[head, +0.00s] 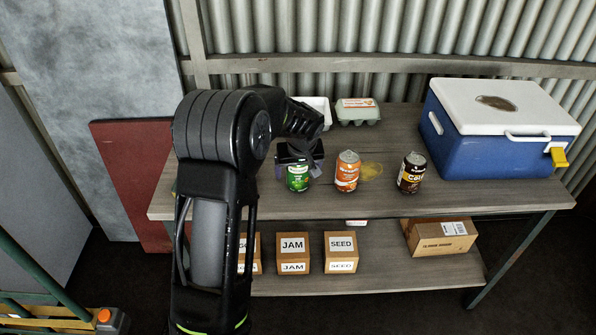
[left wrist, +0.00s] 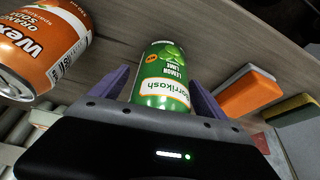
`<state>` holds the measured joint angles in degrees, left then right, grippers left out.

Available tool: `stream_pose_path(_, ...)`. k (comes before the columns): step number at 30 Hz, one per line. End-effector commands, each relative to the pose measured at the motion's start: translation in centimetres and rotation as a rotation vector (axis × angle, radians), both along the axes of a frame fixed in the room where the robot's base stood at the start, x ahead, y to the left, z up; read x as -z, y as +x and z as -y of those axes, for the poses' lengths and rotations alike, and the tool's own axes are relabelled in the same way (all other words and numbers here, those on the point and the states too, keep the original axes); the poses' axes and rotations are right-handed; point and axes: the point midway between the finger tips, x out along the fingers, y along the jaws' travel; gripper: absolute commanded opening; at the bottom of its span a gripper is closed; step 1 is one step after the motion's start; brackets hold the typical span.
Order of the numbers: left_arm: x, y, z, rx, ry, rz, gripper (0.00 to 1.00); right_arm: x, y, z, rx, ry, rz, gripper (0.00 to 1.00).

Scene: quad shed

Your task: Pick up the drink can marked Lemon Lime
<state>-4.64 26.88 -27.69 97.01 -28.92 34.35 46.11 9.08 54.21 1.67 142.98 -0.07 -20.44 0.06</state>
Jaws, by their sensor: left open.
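The green Lemon Lime can (head: 297,178) stands upright on the upper shelf of the table. In the left wrist view the can (left wrist: 163,78) shows its Lemon Lime label and sits between the two purple fingers of my left gripper (left wrist: 160,90). The fingers are open, one on each side of the can. In the head view my left gripper (head: 299,158) is at the can from behind and above, and partly hides it. I cannot tell if a finger touches the can. My right gripper is not in view.
An orange soda can (head: 347,172) stands close to the right of the green can. A dark cola can (head: 411,173) is further right. A blue cooler (head: 480,145), an egg carton (head: 358,111) and a white tray (head: 318,110) stand behind. Boxes (head: 293,253) sit on the lower shelf.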

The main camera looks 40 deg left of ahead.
Motion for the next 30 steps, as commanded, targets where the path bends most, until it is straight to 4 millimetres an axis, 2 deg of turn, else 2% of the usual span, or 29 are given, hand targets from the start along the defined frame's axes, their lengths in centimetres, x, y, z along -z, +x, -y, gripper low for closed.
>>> stream_pose_path(9,-0.03,-0.02,0.0,0.0,0.0,0.0,0.83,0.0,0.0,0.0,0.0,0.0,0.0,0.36)
stream_pose_path(30,-0.03,-0.01,0.01,0.0,0.0,0.0,0.26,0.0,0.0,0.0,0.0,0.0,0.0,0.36)
